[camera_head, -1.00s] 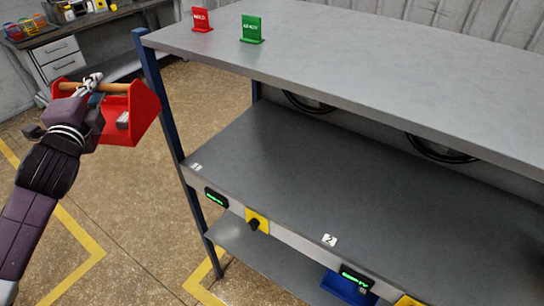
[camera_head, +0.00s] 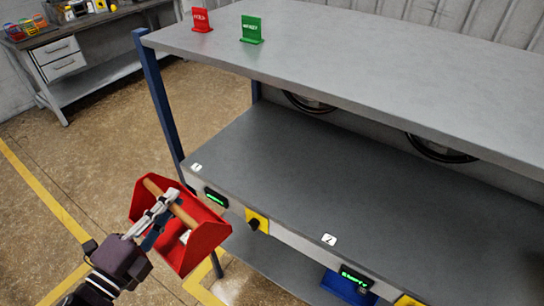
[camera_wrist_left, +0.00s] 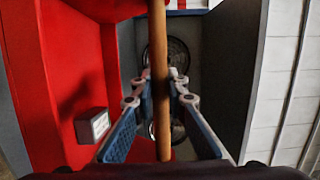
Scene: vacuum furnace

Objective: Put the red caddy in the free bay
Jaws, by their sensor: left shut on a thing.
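The red caddy (camera_head: 207,246), with a wooden bar handle (camera_head: 155,188), hangs left of the rack's middle shelf, in front of its left end. It looks tilted in the head view. My left gripper (camera_head: 168,203) is shut on the handle, which also runs between its fingers in the left wrist view (camera_wrist_left: 160,100). A small pale box (camera_wrist_left: 92,125) is inside the caddy. The middle shelf (camera_head: 330,170) carries label 1 (camera_head: 196,167) and label 2 (camera_head: 329,239), and its surface is bare. My right gripper is out of view.
Green-lit displays (camera_head: 216,197) (camera_head: 355,279) and a yellow plate with a black knob (camera_head: 257,221) line the shelf's front edge. A blue post (camera_head: 160,100) stands at the left. Red (camera_head: 202,20) and green (camera_head: 252,29) signs stand on top. A blue object (camera_head: 345,288) sits below.

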